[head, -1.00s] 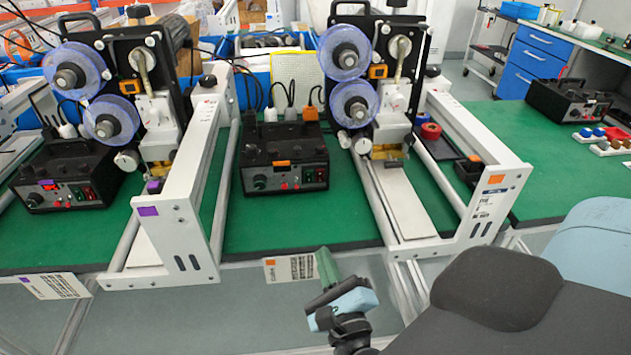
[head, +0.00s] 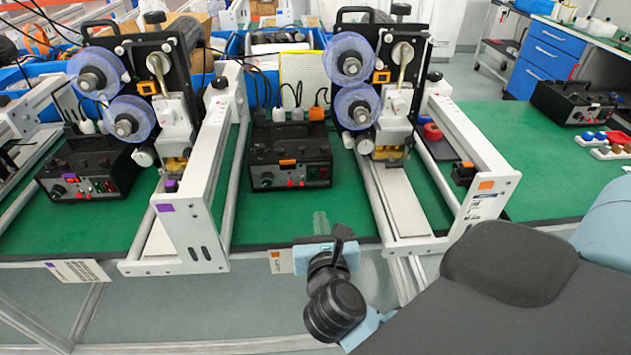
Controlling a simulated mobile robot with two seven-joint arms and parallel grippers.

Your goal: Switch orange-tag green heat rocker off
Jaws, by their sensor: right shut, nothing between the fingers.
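The orange-tag control box (head: 290,145) stands on the green mat in the middle of the head view, with an orange tag (head: 287,162) on its top front edge. Its front panel carries a black knob, red controls and a green rocker (head: 312,174) towards the right end. The rocker's position is too small to tell. My right gripper (head: 342,232) is shut and empty. It shows in front of the box, near the table's front edge, below the rocker in the picture and apart from it. My left gripper is not in view.
A purple-tag box (head: 90,170) of the same kind stands at left. White-framed machines with blue reels flank the orange-tag box; the right frame bears an orange tag (head: 486,185). Another black box (head: 575,103) stands at far right. The mat in front of the orange-tag box is clear.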

